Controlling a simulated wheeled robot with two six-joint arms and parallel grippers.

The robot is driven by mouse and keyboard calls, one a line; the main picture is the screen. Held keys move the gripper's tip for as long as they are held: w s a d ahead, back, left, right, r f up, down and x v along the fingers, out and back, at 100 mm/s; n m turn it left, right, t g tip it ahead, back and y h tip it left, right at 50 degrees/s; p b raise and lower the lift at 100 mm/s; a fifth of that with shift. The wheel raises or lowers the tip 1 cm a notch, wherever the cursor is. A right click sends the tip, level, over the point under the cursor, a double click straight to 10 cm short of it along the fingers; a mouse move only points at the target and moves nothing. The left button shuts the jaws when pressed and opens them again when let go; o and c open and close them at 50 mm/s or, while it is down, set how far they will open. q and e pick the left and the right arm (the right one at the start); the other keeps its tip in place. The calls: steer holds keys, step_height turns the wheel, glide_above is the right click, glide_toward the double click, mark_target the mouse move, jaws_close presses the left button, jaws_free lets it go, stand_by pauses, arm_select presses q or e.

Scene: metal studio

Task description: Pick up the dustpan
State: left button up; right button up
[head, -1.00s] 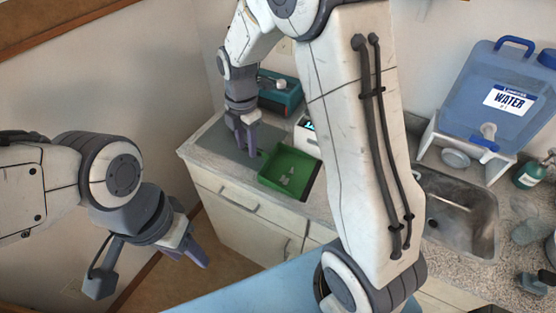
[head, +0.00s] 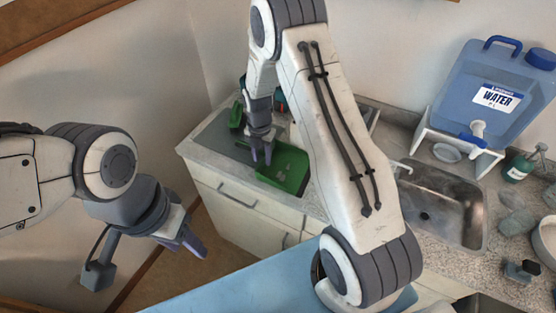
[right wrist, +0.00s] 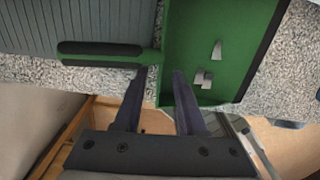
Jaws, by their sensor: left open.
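The green dustpan (head: 289,177) lies on the counter at its front-left part, with several small grey scraps in its pan. In the right wrist view the dustpan (right wrist: 225,40) shows its pan to the right, and its dark-topped handle (right wrist: 100,49) points left. My right gripper (head: 262,160) is over the handle side of the pan. In the right wrist view its fingers (right wrist: 159,74) are apart, one on each side of the pan's handle-side edge; I cannot tell if they touch it. My left gripper (head: 195,246) is open and empty, away from the counter at the lower left.
A small green item (head: 237,115) stands behind the dustpan on the counter. A sink (head: 440,205), a blue water container (head: 500,95) and a green bottle (head: 518,167) are to the right. A grey mat (head: 213,142) lies left of the dustpan.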

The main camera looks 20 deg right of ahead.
step_height(320, 180, down, 2)
jaws_close()
stand_by(1.6)
